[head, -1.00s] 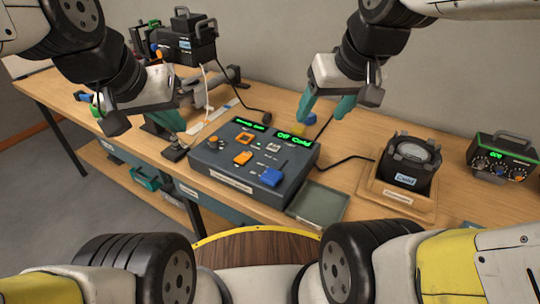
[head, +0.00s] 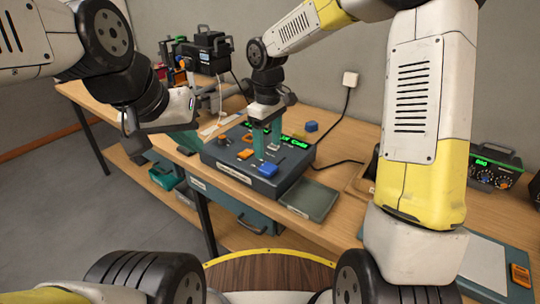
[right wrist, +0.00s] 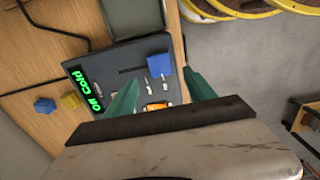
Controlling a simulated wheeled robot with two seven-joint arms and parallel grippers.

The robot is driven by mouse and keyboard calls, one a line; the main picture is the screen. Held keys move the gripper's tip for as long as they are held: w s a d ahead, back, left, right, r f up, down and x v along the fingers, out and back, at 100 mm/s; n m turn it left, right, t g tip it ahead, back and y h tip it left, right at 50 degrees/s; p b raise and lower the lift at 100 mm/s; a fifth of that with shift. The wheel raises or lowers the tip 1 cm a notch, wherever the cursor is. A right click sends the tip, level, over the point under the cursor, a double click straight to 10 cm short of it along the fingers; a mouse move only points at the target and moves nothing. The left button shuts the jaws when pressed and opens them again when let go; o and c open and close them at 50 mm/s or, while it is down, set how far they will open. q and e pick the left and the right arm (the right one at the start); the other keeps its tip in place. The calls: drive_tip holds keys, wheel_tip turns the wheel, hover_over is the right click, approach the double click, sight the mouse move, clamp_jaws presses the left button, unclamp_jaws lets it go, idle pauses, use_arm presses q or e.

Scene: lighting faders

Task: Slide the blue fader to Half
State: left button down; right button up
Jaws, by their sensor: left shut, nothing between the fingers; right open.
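The dark control panel (head: 222,163) sits on the bench with a green-lit display reading "Cold". Its blue fader (head: 268,170) is a square knob near the front edge, at the end of a dark slot (right wrist: 131,71) that shows in the right wrist view. My right gripper (head: 267,142) is open over the panel, fingers pointing down, behind the blue fader. In the right wrist view the blue fader (right wrist: 159,65) appears beyond and between the two fingertips, with nothing held. My left gripper (head: 187,146) is shut and empty, left of the panel.
An orange knob (head: 245,154) is on the panel left of my right gripper. A loose blue cube (head: 312,126) and a yellow cube (right wrist: 69,100) lie behind the panel. A green-grey tray (head: 312,200) is at its right. A cable runs behind.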

sight(268, 167)
wheel_tip(268, 167, down, 7)
drive_tip(key=shift+f, duration=0.15)
idle(0.4)
clamp_jaws()
